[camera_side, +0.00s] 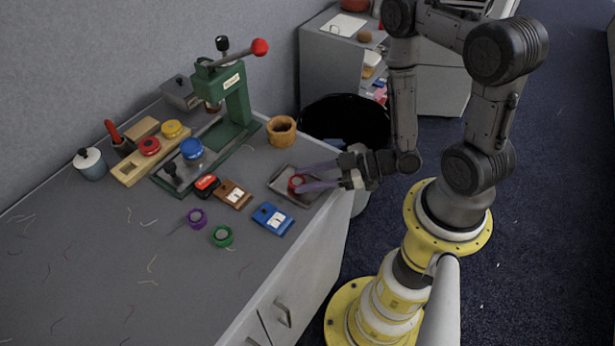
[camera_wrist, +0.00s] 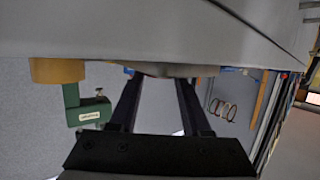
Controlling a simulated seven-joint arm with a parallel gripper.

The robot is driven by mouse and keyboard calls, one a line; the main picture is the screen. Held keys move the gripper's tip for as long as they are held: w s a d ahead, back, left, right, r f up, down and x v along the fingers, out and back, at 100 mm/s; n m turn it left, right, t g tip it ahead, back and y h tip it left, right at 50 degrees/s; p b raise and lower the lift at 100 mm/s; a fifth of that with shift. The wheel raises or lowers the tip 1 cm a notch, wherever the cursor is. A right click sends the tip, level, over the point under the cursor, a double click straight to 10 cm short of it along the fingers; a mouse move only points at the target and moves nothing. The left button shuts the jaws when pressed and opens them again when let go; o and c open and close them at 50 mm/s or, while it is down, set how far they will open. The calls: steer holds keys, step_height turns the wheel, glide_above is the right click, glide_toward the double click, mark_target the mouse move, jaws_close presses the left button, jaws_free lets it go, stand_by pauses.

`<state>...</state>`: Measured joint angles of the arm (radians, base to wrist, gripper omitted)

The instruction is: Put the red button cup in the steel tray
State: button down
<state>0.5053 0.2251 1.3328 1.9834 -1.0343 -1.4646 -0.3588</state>
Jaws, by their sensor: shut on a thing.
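The red button cup (camera_side: 296,182) is at the steel tray (camera_side: 281,186) near the table's right edge, in the side view. My gripper (camera_side: 297,178) reaches in from the right, its two long fingers on either side of the cup and shut on it. The cup appears within the tray's outline; I cannot tell whether it touches the tray floor. In the wrist view my gripper's fingers (camera_wrist: 159,80) point up at the table edge, and the cup cannot be made out there.
A wooden pot (camera_side: 281,130) stands behind the tray, near a green press (camera_side: 236,97). A brown pad (camera_side: 234,194) and a blue pad (camera_side: 272,217) lie left and in front. Purple (camera_side: 197,218) and green (camera_side: 222,236) cups sit further out. The table's front left is mostly clear.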

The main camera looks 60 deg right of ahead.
steer(key=shift+c, duration=1.8)
jaws_free()
steer(key=shift+r, duration=0.15)
steer(key=shift+s+d+r, duration=0.15)
steer(key=shift+s+d, duration=0.3)
steer(key=shift+v, duration=3.1)
steer(key=shift+a, duration=0.15)
